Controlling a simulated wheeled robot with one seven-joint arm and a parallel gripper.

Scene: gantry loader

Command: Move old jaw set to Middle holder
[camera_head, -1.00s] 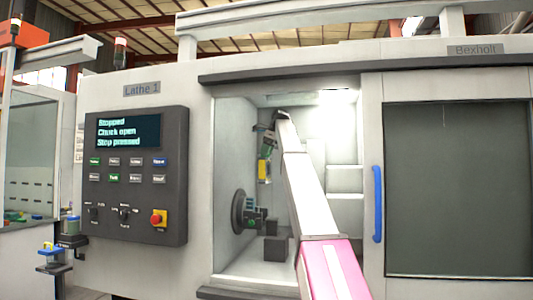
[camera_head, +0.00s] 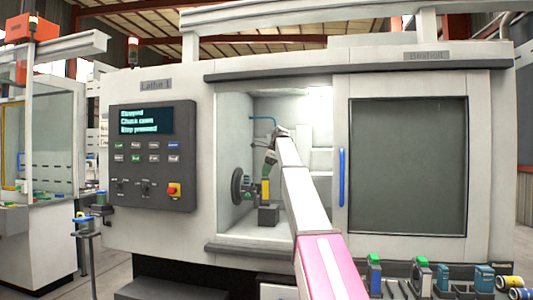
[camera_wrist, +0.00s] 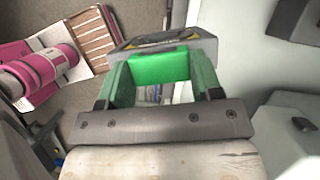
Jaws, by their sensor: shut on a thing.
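My gripper (camera_head: 266,188) hangs in the lathe's open doorway, in front of and right of the round dark chuck (camera_head: 237,187). In the wrist view my gripper (camera_wrist: 160,80) has its two greenish fingers on either side of a grey block with a bright green face, which I take for the jaw set (camera_wrist: 160,66). The fingers are shut on it.
The control panel (camera_head: 154,157) reads stopped, chuck open, stop pressed. A door with a blue handle (camera_head: 341,178) is right of the opening. A dark block (camera_head: 268,215) lies below my gripper. A small stand (camera_head: 87,235) is at the left.

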